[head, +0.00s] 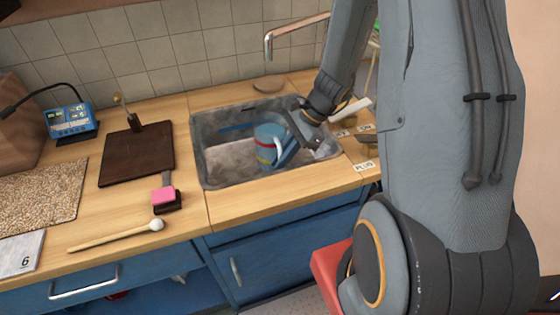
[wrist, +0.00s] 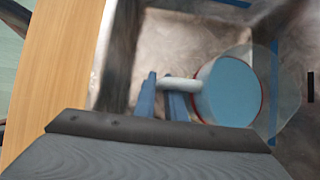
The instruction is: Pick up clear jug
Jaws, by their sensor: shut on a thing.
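The clear jug (head: 266,146) stands in the grey sink, looking blue inside with a reddish band and a white handle. It also shows in the wrist view (wrist: 228,92), where a see-through outer wall surrounds the blue part. My gripper (head: 284,154) reaches down into the sink from the right. In the wrist view my gripper's blue fingers (wrist: 164,88) are on either side of the white handle, shut on it. The jug's underside is hidden, so I cannot tell whether it touches the sink floor.
A tap (head: 268,45) hangs over the back. Small labels (head: 364,166) lie to the right.

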